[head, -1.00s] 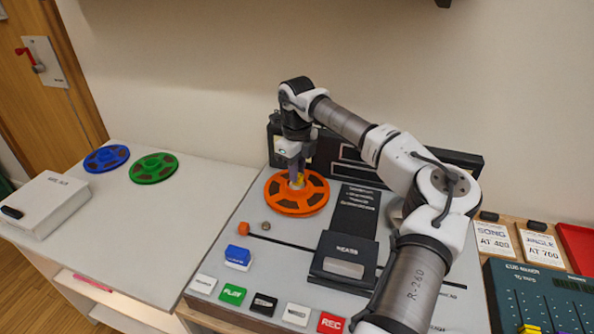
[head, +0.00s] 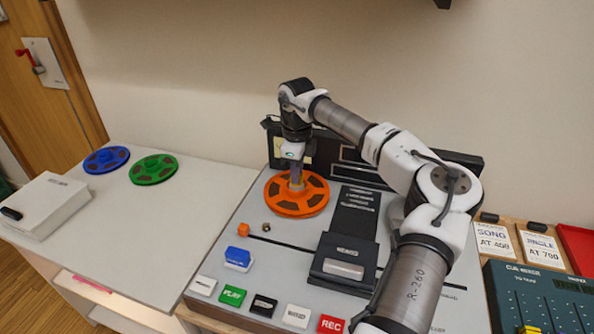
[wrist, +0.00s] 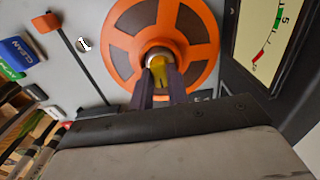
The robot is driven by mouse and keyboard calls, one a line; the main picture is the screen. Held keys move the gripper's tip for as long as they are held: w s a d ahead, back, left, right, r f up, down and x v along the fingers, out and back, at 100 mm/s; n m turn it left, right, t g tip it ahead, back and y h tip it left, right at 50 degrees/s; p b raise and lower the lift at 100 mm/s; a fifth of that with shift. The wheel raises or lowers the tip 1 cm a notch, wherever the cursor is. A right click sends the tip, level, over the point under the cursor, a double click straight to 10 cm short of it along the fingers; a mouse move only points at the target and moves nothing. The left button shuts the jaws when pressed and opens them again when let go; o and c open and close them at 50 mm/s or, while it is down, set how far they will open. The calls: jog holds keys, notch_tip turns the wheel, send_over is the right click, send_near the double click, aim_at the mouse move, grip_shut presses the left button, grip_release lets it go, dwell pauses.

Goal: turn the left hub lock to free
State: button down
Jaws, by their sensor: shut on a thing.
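The left hub carries an orange reel (head: 282,203), which lies flat on the tape machine's deck. It also shows in the wrist view (wrist: 196,22). The yellow hub lock (wrist: 158,68) stands at the reel's centre. My gripper (head: 296,185) points down over the reel's centre. In the wrist view its two dark fingers (wrist: 161,80) are shut on the yellow lock. The fingers hide part of the lock, and I cannot read its turn position. In the head view the gripper covers the lock.
The deck (head: 225,268) has a blue block (head: 238,258), an orange knob (head: 243,229) and labelled buttons along its front. A dark head cover (head: 343,262) is right of the reel. Green (head: 153,169) and blue (head: 106,160) reels lie on the left table. A meter (wrist: 268,30) stands behind the reel.

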jog(key=shift+w+r, duration=0.1)
jog(key=c, duration=1.4)
grip_release()
jog(key=shift+o, duration=0.2)
notch_tip(320, 180, up, 14)
jog(key=b, duration=0.2)
